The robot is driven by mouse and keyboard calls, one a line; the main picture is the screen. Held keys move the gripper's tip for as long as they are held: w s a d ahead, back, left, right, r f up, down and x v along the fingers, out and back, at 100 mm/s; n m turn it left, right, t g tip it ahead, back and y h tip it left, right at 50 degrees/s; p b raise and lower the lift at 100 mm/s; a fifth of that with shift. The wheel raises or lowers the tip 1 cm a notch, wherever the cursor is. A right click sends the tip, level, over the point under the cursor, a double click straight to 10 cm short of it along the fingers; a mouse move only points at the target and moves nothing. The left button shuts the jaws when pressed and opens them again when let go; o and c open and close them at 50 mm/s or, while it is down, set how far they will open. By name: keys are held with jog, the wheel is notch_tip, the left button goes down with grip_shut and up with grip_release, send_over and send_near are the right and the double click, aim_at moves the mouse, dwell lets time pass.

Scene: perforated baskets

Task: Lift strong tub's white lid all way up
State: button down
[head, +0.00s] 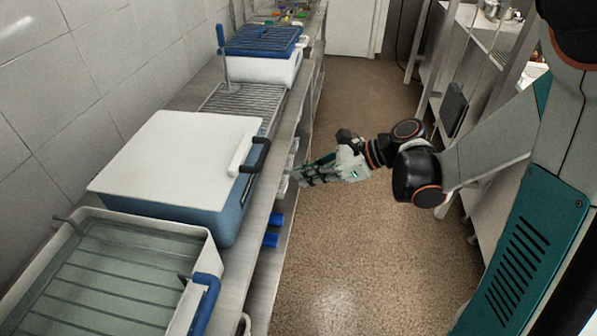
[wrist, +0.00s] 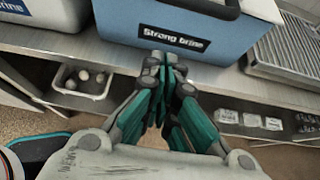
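The strong tub is a blue box (head: 205,216) on the metal counter, and its white lid (head: 180,150) lies flat and closed on top. A white bar sits on the lid's right edge, beside a dark handle (head: 261,154) on the tub's right side. In the wrist view the blue tub (wrist: 220,35) fills the top, with a label reading "Strong brine" (wrist: 172,38); the lid shows only as a pale piece at the upper right. My gripper (head: 287,182) is right of the tub, apart from the lid. Its fingertips (wrist: 165,68) are together and empty, in front of the label.
An open tub of greenish liquid (head: 200,240) with a blue handle stands in front. A metal rack (head: 236,104) and a white tub with a blue lid (head: 262,40) are behind. A shelf under the counter holds small containers. The aisle floor (head: 345,260) is clear.

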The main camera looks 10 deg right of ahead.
jog(key=b+x, duration=0.3)
jog(key=x, duration=0.6)
jog(key=shift+w+a+r, duration=0.1)
jog(key=shift+r, duration=2.05)
jog(key=shift+r, duration=0.1)
